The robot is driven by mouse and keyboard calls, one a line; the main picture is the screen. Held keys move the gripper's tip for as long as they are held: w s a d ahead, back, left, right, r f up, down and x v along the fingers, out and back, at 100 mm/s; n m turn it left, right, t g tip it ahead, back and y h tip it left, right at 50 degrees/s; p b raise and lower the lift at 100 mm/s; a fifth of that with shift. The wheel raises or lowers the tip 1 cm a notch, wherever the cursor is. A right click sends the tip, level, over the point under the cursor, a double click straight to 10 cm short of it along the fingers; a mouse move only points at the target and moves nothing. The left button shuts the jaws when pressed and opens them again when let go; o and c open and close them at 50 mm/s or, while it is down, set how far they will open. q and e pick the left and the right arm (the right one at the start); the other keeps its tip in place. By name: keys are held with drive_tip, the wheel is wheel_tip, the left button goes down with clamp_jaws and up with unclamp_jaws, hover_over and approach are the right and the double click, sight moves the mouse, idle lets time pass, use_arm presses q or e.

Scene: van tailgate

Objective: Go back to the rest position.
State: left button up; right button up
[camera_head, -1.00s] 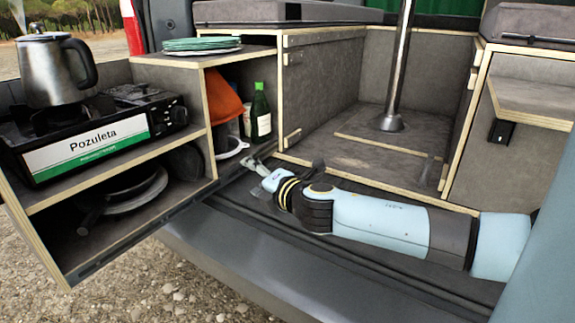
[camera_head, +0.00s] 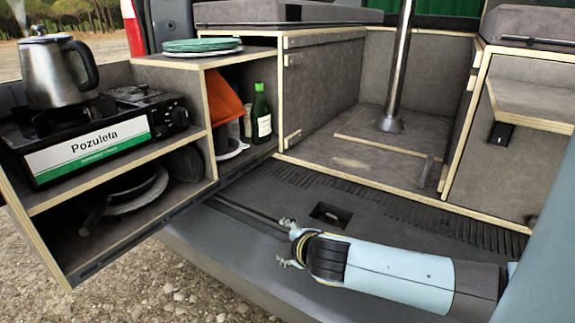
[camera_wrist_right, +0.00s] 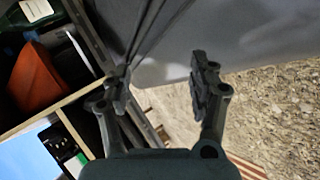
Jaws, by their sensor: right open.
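My right gripper (camera_head: 287,243) is over the van's tailgate floor, in front of the kitchen box, at the end of my light blue right arm. In the right wrist view its two fingers (camera_wrist_right: 158,82) stand apart with nothing between them. One finger overlaps the edge of the box in that view, and the other is over the gravel and the bumper. My left gripper is not in view.
The kitchen box (camera_head: 214,128) at left holds a stove (camera_head: 95,135), a steel kettle (camera_head: 58,72), green plates (camera_head: 202,45), a green bottle (camera_head: 261,115) and an orange item (camera_head: 222,98). A metal post (camera_head: 399,65) stands behind. The floor (camera_head: 270,190) is clear left of my arm.

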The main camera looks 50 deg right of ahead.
idle(0.5)
drive_tip(key=s+a+r+m+g+y, duration=0.2)
drive_tip(key=s+a+r+m+g, duration=0.25)
drive_tip(key=s+a, duration=0.4)
drive_tip(key=s+a+r+m+g+y, duration=0.3)
drive_tip(key=s+a+r+m, duration=0.25)
drive_tip(key=s+a, duration=0.35)
drive_tip(key=s+d+f+p, duration=0.1)
drive_tip(key=s+d+f, duration=0.1)
drive_tip(key=f, duration=1.1)
drive_tip(key=s+d+f, duration=0.2)
drive_tip(key=s+f, duration=0.1)
drive_tip(key=f, duration=0.9)
drive_tip(key=s+f+g+p, duration=0.1)
drive_tip(key=s+f+g, duration=0.1)
drive_tip(key=s+f, duration=1.1)
drive_tip(key=s, duration=0.4)
drive_tip(key=shift+s+d+f, duration=0.2)
drive_tip(key=shift+s+d, duration=0.1)
drive_tip(key=shift+d, duration=0.1)
drive_tip(key=shift+h, duration=0.3)
